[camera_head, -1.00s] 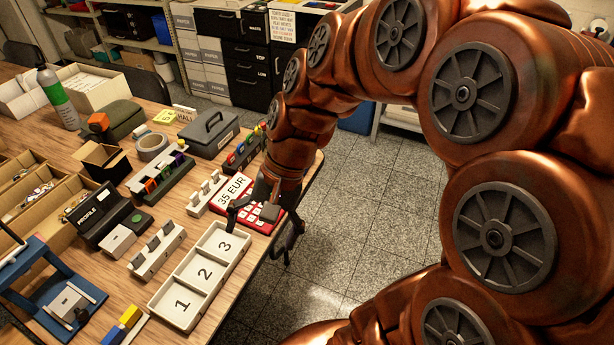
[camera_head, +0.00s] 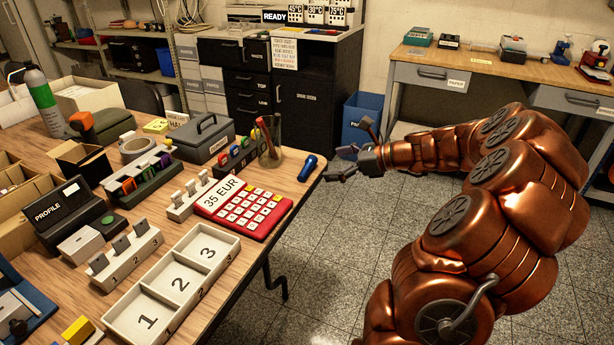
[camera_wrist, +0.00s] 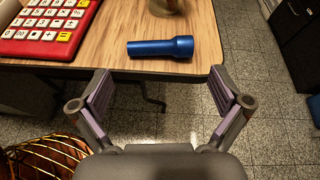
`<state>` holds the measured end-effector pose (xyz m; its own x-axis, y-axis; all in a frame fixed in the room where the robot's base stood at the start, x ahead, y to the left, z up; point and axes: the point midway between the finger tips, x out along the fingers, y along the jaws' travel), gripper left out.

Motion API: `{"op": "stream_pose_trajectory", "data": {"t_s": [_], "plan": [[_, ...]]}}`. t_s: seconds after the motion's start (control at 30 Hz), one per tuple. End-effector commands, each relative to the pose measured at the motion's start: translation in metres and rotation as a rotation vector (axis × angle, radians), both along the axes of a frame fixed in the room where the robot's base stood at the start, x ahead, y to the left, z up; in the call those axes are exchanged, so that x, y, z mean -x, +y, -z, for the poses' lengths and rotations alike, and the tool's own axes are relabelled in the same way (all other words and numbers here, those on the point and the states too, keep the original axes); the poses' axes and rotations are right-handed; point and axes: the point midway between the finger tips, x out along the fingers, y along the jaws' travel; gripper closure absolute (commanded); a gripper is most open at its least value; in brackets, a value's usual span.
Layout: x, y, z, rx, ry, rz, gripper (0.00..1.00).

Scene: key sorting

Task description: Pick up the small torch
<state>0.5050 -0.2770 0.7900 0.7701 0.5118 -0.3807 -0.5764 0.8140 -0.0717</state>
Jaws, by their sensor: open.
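The small torch (camera_head: 308,168) is blue and lies on its side near the right edge of the wooden table, in the head view. It also shows in the wrist view (camera_wrist: 160,47), lying crosswise near the table's edge with its wider head to the right. My gripper (camera_head: 350,160) is open and empty, just off the table's right edge beside the torch. In the wrist view its two fingers (camera_wrist: 164,88) are spread wide, with the torch ahead of them and nothing between them. The gripper does not touch the torch.
A red calculator (camera_head: 245,207) and a glass jar with pens (camera_head: 270,150) stand left of the torch. A numbered tray (camera_head: 212,245) and key holders lie farther left. The table edge (camera_wrist: 120,70) runs between torch and gripper. Floor is open below my arm.

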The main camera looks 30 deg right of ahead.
Motion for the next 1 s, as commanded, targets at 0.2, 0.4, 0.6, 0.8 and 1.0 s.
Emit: {"op": "stream_pose_trajectory", "data": {"t_s": [0.2,0.4,0.6,0.8,1.0], "plan": [[-0.016,0.010,0.009,-0.001,0.002,0.002,0.00],[-0.025,0.017,0.013,0.001,0.000,0.002,0.00],[-0.046,0.033,0.023,0.000,0.000,-0.003,0.00],[-0.058,0.040,0.028,0.000,0.001,0.001,0.00],[-0.058,0.039,0.027,0.001,0.000,0.002,0.03]]}}
